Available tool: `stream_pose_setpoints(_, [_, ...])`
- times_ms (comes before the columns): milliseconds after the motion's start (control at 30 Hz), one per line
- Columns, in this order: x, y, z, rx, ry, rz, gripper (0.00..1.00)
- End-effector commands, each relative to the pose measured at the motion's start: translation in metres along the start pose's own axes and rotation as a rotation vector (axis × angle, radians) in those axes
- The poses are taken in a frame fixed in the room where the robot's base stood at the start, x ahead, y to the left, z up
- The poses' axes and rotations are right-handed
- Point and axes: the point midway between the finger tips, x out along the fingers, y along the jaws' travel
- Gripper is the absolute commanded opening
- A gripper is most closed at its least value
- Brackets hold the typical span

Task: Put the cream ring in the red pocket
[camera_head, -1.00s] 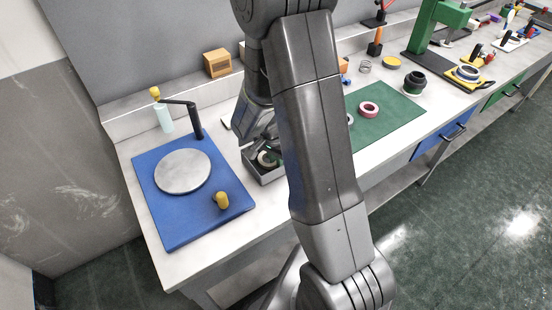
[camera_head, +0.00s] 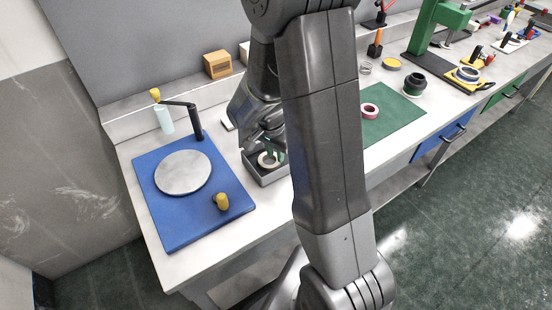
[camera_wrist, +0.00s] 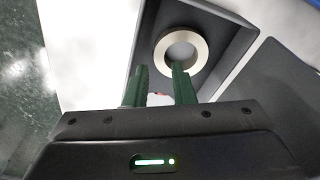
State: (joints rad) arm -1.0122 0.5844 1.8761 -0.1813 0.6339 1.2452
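The cream ring (camera_head: 268,160) lies in a small grey tray (camera_head: 268,178) at the bench's front edge, right of the blue board. In the wrist view the ring (camera_wrist: 164,50) lies flat against the dark tray floor (camera_wrist: 212,25). My gripper (camera_wrist: 160,70) has its two green fingers apart with nothing held between them. The right fingertip overlaps the ring's lower edge in the picture; I cannot tell whether they touch. In the head view my gripper (camera_head: 269,148) is just above the tray. A small red patch (camera_wrist: 159,95) shows between the fingers. I cannot identify a red pocket.
A blue board (camera_head: 170,222) with a grey disc (camera_head: 183,172), a crank and a yellow knob stands left. A wooden block (camera_head: 217,64) stands at the back.

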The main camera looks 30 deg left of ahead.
Motion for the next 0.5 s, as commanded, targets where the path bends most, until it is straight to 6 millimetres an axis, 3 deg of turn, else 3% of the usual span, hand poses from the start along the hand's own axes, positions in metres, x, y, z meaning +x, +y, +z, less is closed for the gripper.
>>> stream_pose_setpoints(200, [-0.043, -0.001, -0.001, 0.001, 0.002, -0.005, 0.23])
stream_pose_setpoints(500, [-0.076, 0.000, 0.000, 0.001, 0.000, -0.002, 0.23])
